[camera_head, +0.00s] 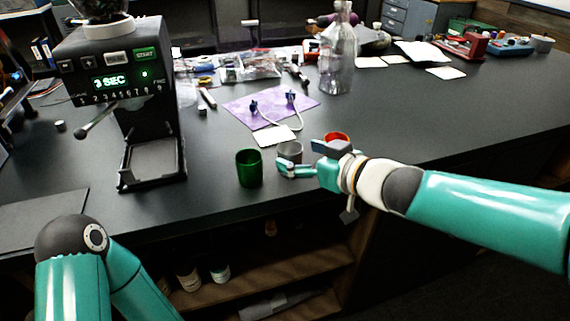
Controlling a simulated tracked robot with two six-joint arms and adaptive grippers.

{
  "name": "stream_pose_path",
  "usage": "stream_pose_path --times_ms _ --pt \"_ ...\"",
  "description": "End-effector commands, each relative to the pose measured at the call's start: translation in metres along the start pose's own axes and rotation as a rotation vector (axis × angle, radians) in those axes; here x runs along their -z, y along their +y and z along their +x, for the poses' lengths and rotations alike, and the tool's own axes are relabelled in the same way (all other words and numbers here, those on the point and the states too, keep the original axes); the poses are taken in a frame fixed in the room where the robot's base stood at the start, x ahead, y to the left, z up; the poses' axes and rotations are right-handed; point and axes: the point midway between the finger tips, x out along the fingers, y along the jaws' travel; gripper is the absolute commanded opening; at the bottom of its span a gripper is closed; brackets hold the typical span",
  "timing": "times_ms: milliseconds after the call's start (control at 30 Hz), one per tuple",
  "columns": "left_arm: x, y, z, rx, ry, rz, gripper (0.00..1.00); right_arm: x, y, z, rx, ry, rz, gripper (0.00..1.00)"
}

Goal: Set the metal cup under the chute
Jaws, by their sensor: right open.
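The metal cup (290,151) stands upright on the dark counter, just right of a green cup (249,168). My right gripper (301,158) is open at the metal cup's right side, with one finger in front of its lower part. I cannot tell whether the finger touches it. The black grinder (121,75) stands at the left, its display reading "3 SEC". Its chute area (132,108) is above an empty tray-like base (152,165). My left arm shows at the lower left, but its gripper is not in view.
A red cup (338,136) is partly hidden behind my right gripper. A clear bottle (338,60) stands farther back. The counter between the green cup and the grinder base is clear. The counter's front edge is close.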

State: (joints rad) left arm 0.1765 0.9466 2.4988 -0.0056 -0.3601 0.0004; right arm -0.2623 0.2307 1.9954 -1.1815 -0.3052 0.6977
Motion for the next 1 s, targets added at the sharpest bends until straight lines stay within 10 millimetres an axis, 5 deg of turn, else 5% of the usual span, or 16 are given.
stream_pose_path --times_ms 300,567,1000 --pt "0.0 -0.003 0.008 0.0 0.0 0.0 0.0 -0.001 0.006 0.042 0.001 0.0 -0.001 0.83" --pt "0.0 -0.003 0.008 0.0 0.0 0.0 0.0 0.001 0.006 0.045 0.0 0.0 0.0 0.83" --pt "0.0 -0.003 0.008 0.0 0.0 0.0 0.0 0.001 0.006 0.044 -0.001 0.001 0.0 0.13"
